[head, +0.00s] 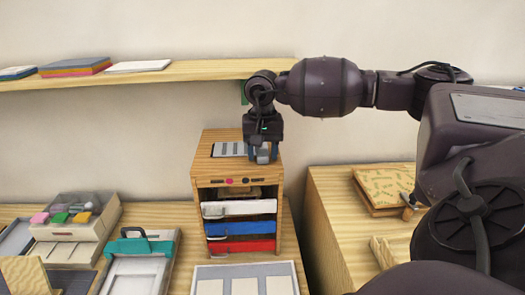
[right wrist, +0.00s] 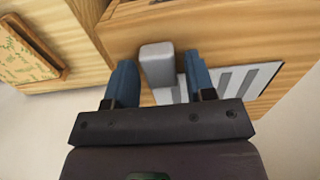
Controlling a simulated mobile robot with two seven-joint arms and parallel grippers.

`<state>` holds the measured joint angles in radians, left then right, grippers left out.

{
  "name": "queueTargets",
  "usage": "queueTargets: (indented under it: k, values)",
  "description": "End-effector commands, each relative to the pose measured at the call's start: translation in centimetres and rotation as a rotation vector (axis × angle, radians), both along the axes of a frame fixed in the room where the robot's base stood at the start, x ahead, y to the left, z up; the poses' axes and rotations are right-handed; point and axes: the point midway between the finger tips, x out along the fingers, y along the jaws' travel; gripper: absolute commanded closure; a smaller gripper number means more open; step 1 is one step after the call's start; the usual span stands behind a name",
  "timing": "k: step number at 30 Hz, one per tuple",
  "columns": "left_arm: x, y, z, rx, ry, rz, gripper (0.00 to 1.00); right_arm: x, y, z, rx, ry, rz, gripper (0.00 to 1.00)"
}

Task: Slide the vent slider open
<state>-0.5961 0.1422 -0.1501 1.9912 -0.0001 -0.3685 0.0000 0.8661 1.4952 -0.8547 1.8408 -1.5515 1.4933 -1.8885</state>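The vent is a pale plate with grey slots (head: 228,149) on top of the small wooden cabinet (head: 237,165). It also shows in the right wrist view (right wrist: 245,82). Its slider has a grey upright knob (right wrist: 157,65), which shows in the head view too (head: 263,155). My right gripper (right wrist: 161,80) points down over the cabinet top, its blue fingers apart, one on each side of the knob. Gaps show between knob and fingers in the right wrist view. In the head view the right gripper (head: 261,152) partly hides the vent's right end. My left gripper is not in view.
The cabinet front has white, blue and red drawers (head: 240,227). A wall shelf (head: 180,74) runs behind, near my right wrist. A patterned board (head: 385,187) lies on the right-hand wooden surface. An inkpad box (head: 75,229) and a teal-clipped board (head: 140,265) lie at left.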

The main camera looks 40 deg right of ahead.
Motion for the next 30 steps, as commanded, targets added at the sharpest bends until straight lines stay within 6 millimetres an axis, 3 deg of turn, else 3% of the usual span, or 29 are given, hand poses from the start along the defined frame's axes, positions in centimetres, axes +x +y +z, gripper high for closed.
queueTargets:
  k: [1,9,16,24,30]
  values:
    - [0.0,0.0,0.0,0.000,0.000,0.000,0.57,0.0,0.0,0.0,0.000,0.000,0.000,0.58]
    - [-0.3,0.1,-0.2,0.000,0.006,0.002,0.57,0.0,0.0,0.0,0.000,0.000,0.000,0.99]
    - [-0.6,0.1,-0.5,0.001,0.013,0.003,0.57,0.3,0.3,0.0,0.002,-0.001,0.001,1.00]
    - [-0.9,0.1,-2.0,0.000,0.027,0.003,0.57,2.4,2.8,-0.2,0.002,-0.001,0.002,1.00]
    - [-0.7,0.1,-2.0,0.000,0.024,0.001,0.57,2.7,3.1,0.1,-0.001,-0.002,0.000,1.00]
